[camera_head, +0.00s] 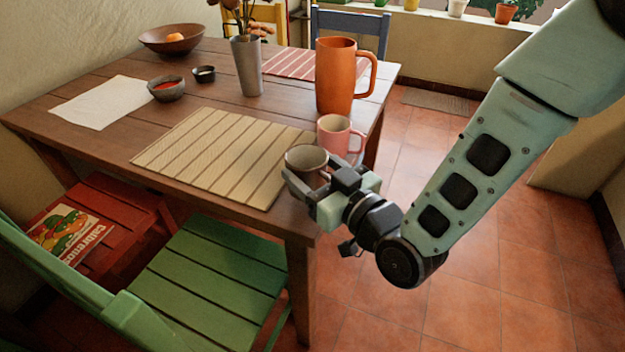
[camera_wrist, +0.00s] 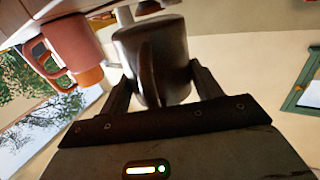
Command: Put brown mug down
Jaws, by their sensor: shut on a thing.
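The brown mug (camera_head: 306,158) is at the table's near right corner, held in my gripper (camera_head: 309,176). In the wrist view the mug (camera_wrist: 151,50) is dark, with its handle towards the camera and a finger on each side of it. My gripper (camera_wrist: 162,88) is shut on the mug. The mug looks upright in the head view. I cannot tell whether its base touches the wooden table (camera_head: 110,128). My fingers hide its lower part in the head view.
A pink mug (camera_head: 335,136) stands just behind the brown mug, with a tall orange pitcher (camera_head: 336,82) beyond it. A striped placemat (camera_head: 215,155) lies to the left. A grey vase (camera_head: 246,68) stands farther back. A green chair (camera_head: 208,262) stands in front.

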